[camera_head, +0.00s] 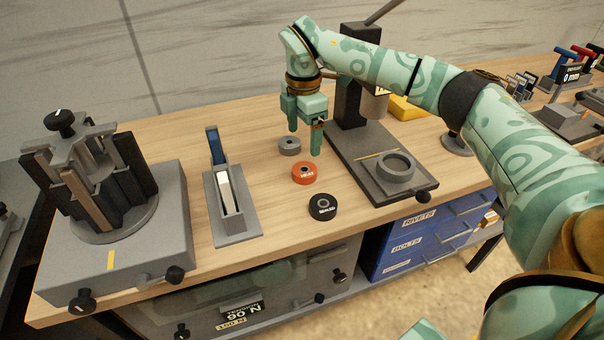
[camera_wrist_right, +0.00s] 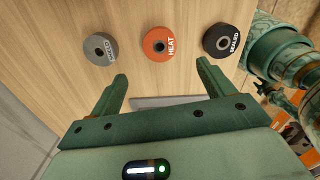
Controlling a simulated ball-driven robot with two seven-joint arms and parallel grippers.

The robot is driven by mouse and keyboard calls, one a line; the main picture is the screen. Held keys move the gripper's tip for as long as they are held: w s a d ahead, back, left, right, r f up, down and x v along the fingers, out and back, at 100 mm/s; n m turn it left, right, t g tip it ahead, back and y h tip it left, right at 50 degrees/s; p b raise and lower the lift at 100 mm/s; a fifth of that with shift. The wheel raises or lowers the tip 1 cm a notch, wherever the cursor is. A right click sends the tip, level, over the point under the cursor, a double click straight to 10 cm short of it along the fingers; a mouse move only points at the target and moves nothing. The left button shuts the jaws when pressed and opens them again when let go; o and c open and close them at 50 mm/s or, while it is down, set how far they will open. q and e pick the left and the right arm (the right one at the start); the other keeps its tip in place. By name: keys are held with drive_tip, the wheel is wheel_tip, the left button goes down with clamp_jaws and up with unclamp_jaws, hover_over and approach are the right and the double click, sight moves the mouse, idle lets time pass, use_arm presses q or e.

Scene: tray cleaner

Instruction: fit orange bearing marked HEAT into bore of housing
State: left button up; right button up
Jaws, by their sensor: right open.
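The orange bearing marked HEAT (camera_head: 313,170) lies flat on the wooden bench, between a grey bearing (camera_head: 289,146) and a black bearing marked SEALED (camera_head: 323,207). My right gripper (camera_head: 304,141) is open and empty, pointing down above the bench near the orange and grey bearings. In the right wrist view the orange bearing (camera_wrist_right: 152,51) sits ahead of the gap between the open fingers (camera_wrist_right: 161,70), apart from both. A grey ring-shaped housing (camera_head: 397,183) with an open round bore rests on the press base to the right. My left gripper is not in view.
The press column (camera_head: 352,100) stands behind the housing, close to my right arm. A grey holder (camera_head: 236,226) with upright blue and white pieces stands left of the bearings. A large clamp fixture (camera_head: 130,250) fills the bench's left end. Bare bench surrounds the bearings.

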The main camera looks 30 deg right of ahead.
sight(305, 169)
wheel_tip(305, 169, down, 4)
drive_tip(key=shift+w+r+b, duration=0.1)
drive_tip(key=shift+w+b, duration=0.05)
drive_tip(key=shift+b, duration=0.2)
drive_tip(key=shift+f, duration=0.8)
drive_tip(key=f, duration=0.1)
drive_tip(key=f+b, duration=0.1)
drive_tip(key=f, duration=0.1)
drive_tip(key=f+b, duration=0.1)
drive_tip(key=shift+d+f, duration=0.25)
drive_tip(key=shift+f, duration=0.1)
drive_tip(key=shift+s+r, duration=0.15)
drive_tip(key=shift+s, duration=0.05)
drive_tip(key=c, duration=1.2)
